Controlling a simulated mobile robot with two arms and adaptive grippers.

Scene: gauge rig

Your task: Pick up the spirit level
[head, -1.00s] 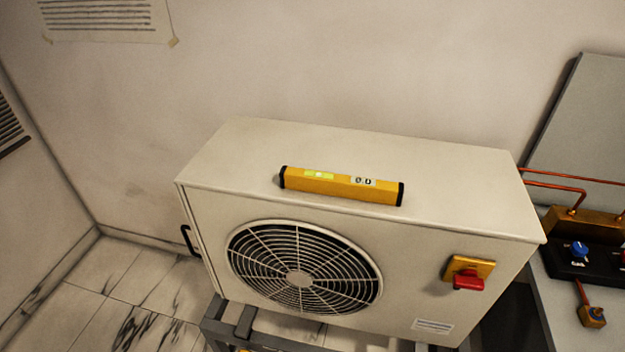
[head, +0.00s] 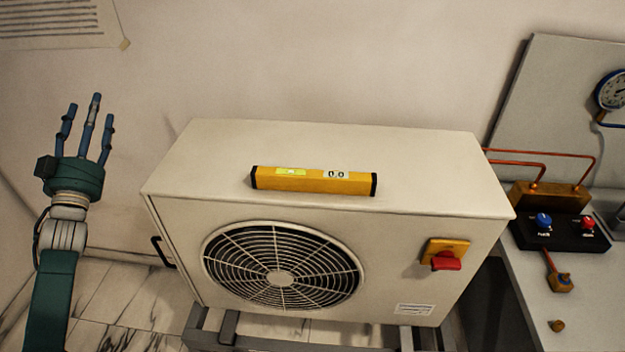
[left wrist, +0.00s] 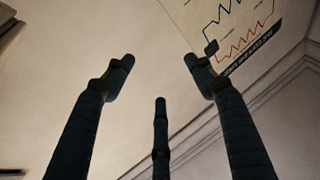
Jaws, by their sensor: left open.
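The spirit level (head: 314,181) is a yellow bar with black end caps and a bright green vial window. In the head view it lies flat on top of the white fan unit (head: 420,175), near the front edge. My left gripper (head: 88,120) is raised to the left of the unit, fingers pointing up, open and empty, well apart from the level. In the left wrist view its three dark fingers (left wrist: 160,85) are spread with nothing between them. My right gripper is not in view.
A bench at the right holds a manifold with blue (head: 543,220) and red (head: 588,223) knobs, copper pipes (head: 540,157) and a gauge (head: 612,90). A red switch (head: 446,260) sticks out from the unit's front. The unit's top is otherwise clear.

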